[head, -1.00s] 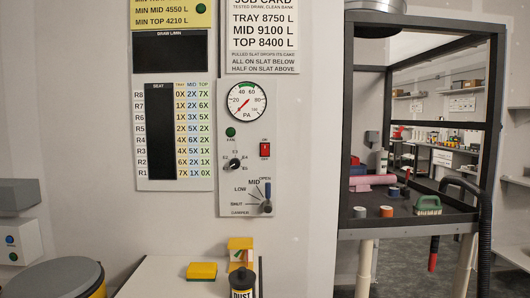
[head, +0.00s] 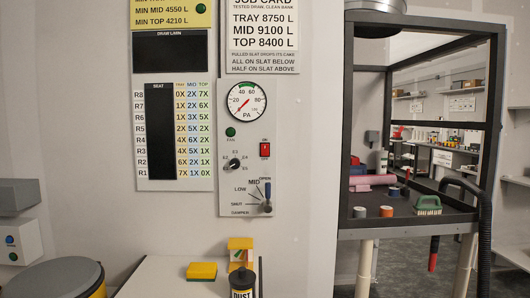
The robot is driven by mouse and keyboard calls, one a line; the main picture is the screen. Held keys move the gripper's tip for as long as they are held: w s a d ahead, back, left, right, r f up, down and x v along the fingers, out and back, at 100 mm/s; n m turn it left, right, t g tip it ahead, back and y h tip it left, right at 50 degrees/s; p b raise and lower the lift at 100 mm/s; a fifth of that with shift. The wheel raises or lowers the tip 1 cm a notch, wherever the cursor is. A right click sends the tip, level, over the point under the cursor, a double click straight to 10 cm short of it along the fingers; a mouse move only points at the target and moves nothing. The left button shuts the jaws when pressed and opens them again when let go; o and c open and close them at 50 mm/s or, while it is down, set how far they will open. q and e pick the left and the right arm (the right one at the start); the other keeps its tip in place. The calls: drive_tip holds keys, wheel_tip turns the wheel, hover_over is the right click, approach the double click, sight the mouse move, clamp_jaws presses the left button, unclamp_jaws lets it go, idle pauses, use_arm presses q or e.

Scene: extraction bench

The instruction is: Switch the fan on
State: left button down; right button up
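The fan control panel (head: 244,195) is a pale upright plate on the wall in the middle of the head view. It carries a round PA gauge (head: 246,102) with a red needle, a dark green lamp (head: 230,132), a red rocker switch (head: 265,149), a black rotary knob (head: 234,164) and a damper lever (head: 267,197) beside the marks SHUT, LOW, MID and OPEN. The switch labels are too small to read surely. Neither of my grippers is in view.
A dark-framed booth (head: 342,130) with a brush (head: 428,205) stands at right. A drum (head: 55,278) stands lower left.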

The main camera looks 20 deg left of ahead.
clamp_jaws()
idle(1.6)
